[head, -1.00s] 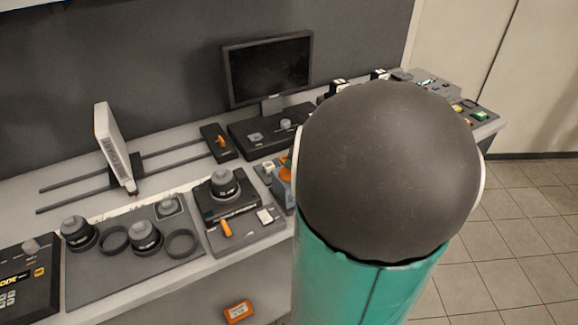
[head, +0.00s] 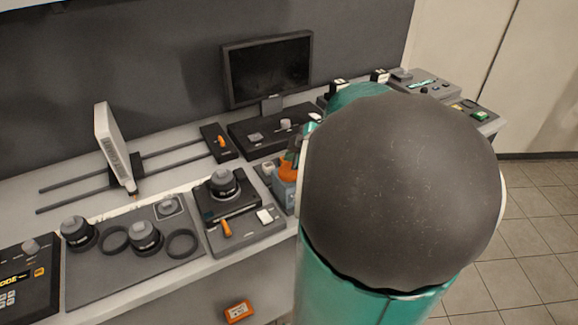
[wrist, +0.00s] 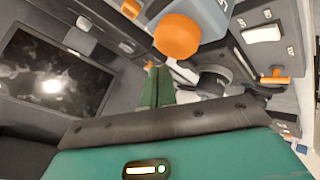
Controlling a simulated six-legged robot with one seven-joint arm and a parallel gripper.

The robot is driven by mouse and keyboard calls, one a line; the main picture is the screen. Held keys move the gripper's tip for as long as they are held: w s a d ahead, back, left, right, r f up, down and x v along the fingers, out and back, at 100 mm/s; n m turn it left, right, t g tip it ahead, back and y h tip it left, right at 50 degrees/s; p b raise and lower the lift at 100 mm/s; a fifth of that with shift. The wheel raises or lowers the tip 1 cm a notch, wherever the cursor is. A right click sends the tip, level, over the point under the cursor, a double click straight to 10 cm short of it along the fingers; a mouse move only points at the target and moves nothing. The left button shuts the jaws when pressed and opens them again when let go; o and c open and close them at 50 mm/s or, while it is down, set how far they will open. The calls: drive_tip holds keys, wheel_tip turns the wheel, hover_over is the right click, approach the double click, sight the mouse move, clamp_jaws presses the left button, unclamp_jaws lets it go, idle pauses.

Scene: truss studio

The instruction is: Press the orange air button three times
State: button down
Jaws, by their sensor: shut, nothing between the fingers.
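The orange air button (wrist: 177,35) is a thick round cap on a blue-grey box (wrist: 211,14) in the wrist view. In the head view the button (head: 288,173) and its box (head: 284,195) stand at the left edge of my arm, which hides part of them. My gripper (wrist: 158,72) shows in the wrist view as two green fingers shut together and empty. The fingertips appear just below the button in that picture, with a small gap between them. In the head view the fingers cannot be clearly made out behind my arm.
A black monitor (head: 267,70) stands behind. A camera-like device with a round knob (head: 223,183) and an orange lever (head: 226,228) sits left of the button box. A white panel on rails (head: 113,145) stands farther left. Control panels (head: 425,84) line the back right.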

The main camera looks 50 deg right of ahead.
drive_tip(key=shift+r, duration=2.4)
idle(0.8)
